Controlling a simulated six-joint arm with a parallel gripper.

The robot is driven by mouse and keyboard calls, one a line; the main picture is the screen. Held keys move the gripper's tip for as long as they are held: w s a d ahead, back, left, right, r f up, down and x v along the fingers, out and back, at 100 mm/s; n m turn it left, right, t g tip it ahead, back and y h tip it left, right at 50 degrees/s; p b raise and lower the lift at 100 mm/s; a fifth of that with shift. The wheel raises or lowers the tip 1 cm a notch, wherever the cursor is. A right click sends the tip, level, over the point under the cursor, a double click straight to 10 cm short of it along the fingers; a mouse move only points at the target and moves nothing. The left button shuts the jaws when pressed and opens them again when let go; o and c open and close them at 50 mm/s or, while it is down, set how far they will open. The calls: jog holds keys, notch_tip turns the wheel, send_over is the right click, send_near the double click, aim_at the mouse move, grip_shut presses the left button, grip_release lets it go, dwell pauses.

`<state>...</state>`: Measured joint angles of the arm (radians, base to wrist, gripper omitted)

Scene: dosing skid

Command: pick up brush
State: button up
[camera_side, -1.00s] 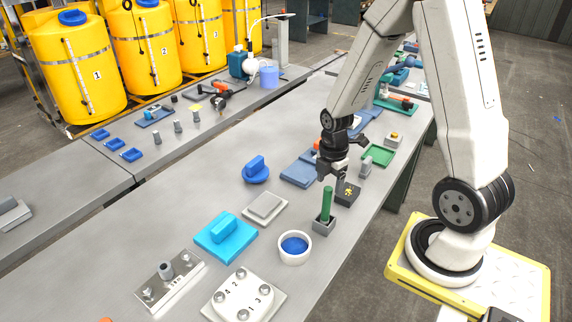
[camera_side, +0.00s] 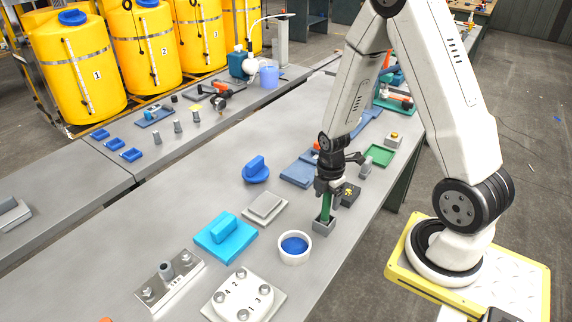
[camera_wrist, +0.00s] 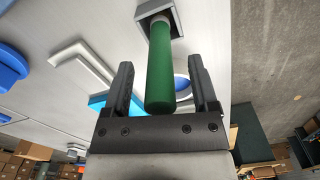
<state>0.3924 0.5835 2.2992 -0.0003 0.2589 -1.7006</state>
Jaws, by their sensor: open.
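The brush shows as an upright green handle (camera_side: 326,206) standing in a small grey square holder (camera_side: 323,227) on the bench. My gripper (camera_side: 327,190) is over it in the side view, pointing down, with its fingers around the upper part of the handle. In the wrist view the green handle (camera_wrist: 160,70) lies between the two black fingers of my open gripper (camera_wrist: 162,85), with a gap on both sides. Its far end sits in the grey holder (camera_wrist: 152,12). The brush's lower end is hidden in the holder.
A white bowl with blue inside (camera_side: 295,247) stands just left of the holder. A dark box with a yellow part (camera_side: 350,193) is close behind. A cyan block on a plate (camera_side: 225,236) and a grey pad (camera_side: 265,208) lie left. The bench's right edge is near.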

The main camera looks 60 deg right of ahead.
jog(key=shift+f, duration=0.1)
dwell(0.4)
grip_shut()
dwell(0.3)
jog(key=shift+r, duration=5.05)
